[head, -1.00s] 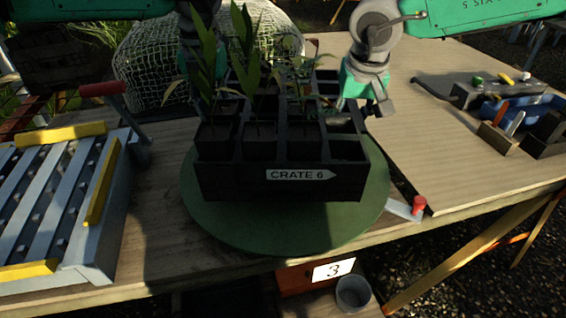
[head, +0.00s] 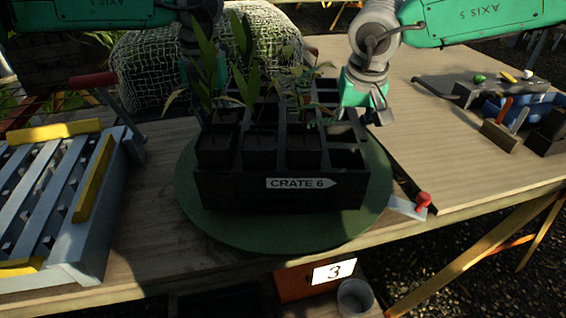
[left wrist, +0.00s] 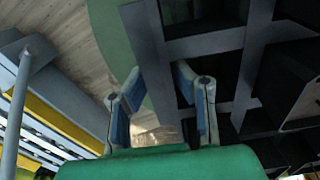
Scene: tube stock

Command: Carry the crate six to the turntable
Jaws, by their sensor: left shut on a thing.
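The black crate six (head: 225,188), labelled "CRATE 6", is over the round green turntable (head: 215,228) and appears to sit level on it. Its front compartments hold dark pots with leafy plants; some right-hand compartments are empty. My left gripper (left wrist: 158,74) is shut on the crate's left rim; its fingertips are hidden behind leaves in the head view. The crate (left wrist: 205,45) fills the right of the left wrist view. My right gripper (head: 364,112) is at the crate's right rim; its fingertips are dark, and its grip cannot be made out.
A grey slatted rack (head: 60,200) with yellow bars stands at left. A grey tool holder and blue tray (head: 530,106) lie at far right. A net-covered bale (head: 160,70) stands behind. A grey cup (head: 355,297) is below the table.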

